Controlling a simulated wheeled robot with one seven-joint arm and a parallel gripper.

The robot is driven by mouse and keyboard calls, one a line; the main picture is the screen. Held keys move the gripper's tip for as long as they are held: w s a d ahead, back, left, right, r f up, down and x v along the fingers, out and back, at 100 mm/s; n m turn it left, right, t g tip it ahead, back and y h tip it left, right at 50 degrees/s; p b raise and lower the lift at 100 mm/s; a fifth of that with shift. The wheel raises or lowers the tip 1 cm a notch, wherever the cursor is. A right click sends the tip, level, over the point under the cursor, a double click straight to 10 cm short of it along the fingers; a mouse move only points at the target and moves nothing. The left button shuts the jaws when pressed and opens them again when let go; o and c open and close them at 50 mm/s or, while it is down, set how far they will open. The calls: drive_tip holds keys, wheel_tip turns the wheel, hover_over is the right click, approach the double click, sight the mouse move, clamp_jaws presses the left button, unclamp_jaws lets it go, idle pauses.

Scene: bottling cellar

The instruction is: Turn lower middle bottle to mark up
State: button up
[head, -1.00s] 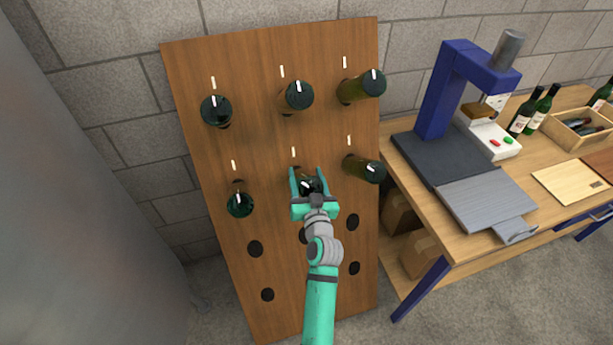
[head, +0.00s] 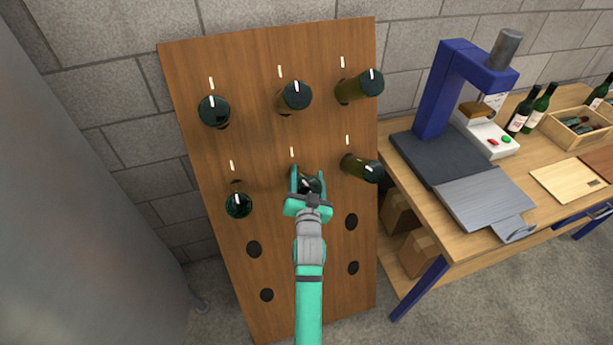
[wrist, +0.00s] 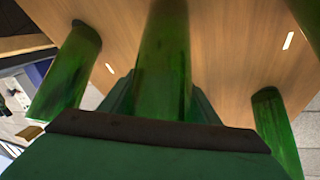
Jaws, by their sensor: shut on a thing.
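The lower middle bottle (head: 311,180) sticks out of the wooden board, its dark base framed by my gripper's fingers. My gripper (head: 308,184) is shut on it. In the wrist view the green bottle (wrist: 163,60) runs up between the fingers to the board. A white board mark (head: 292,152) is above this bottle. The mark on its base is too small and covered to read its direction. The lower left bottle (head: 239,207) and lower right bottle (head: 362,168) stand apart on either side.
The wooden board (head: 200,150) holds three upper bottles, each with a white base mark, and has several empty holes below. At right is a workbench (head: 440,235) with a blue press (head: 440,95), bottles and a wooden crate (head: 560,130). A grey surface fills the left side.

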drive_tip(key=shift+d+f+m+g+h, duration=0.1)
drive_tip(key=shift+d+m+g+h, duration=0.2)
drive_tip(key=shift+m+h, duration=0.6)
drive_tip(key=shift+d+r+m+g+h, duration=0.1)
drive_tip(key=shift+m+g+h, duration=0.3)
drive_tip(key=shift+m, duration=0.95)
drive_tip(key=shift+d+f+m+g+h, duration=0.15)
drive_tip(key=shift+m+g+h, duration=0.15)
drive_tip(key=shift+m+h, duration=0.65)
drive_tip(key=shift+m, duration=0.4)
drive_tip(key=o, duration=1)
drive_tip(key=shift+o, duration=0.2)
drive_tip(key=shift+s, duration=0.1)
drive_tip(key=shift+s+f, duration=0.1)
drive_tip(key=shift+s+a, duration=0.15)
drive_tip(key=shift+s, duration=0.15)
drive_tip(key=v, duration=1)
drive_tip(key=shift+r, duration=0.25)
